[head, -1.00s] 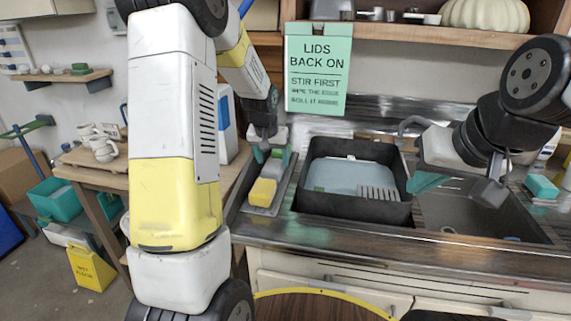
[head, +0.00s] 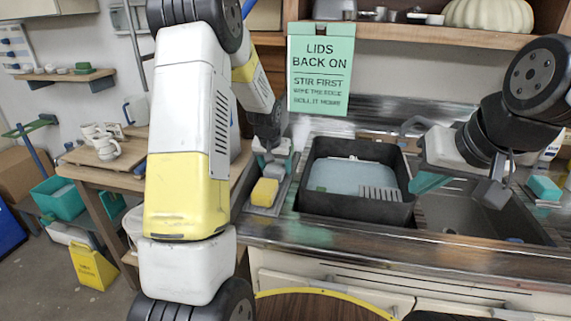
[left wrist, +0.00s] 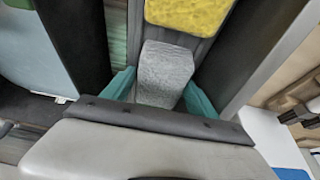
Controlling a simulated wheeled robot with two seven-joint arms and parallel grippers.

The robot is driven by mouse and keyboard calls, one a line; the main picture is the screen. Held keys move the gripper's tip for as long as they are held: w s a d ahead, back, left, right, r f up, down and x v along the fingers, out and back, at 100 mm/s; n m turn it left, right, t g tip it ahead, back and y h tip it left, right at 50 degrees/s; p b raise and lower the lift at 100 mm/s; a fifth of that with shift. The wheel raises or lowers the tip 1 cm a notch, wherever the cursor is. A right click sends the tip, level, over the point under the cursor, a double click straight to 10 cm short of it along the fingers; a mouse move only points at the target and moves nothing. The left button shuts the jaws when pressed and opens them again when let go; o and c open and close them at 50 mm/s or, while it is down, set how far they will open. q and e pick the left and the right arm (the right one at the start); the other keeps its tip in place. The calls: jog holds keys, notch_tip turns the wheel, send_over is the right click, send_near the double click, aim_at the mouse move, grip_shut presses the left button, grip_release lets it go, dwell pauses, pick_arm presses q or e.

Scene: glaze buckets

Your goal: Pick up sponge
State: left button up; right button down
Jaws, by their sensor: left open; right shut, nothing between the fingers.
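A yellow sponge (head: 264,192) lies at the near end of a narrow grey tray (head: 252,210) left of the black sink basin. It also shows at the top of the left wrist view (left wrist: 188,12). A pale grey block (left wrist: 165,70), perhaps another sponge, lies behind it in the tray. My left gripper (head: 272,160) is open over the tray. In the left wrist view its teal fingers (left wrist: 160,88) stand on either side of the grey block; contact cannot be told.
The black basin (head: 310,205) holds pale blue water and a ribbed grey piece. A steel sink (head: 465,215) and a teal sponge-like block (head: 544,187) are to the right. A green sign (head: 320,70) hangs above. A wooden table (head: 110,180) with mugs stands left.

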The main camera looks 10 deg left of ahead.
aim_at(276, 165)
pick_arm(q)
jog(key=shift+f, duration=0.1)
jog(key=c, duration=1.1)
notch_tip(276, 165, up, 10)
jog(key=shift+r, duration=0.25)
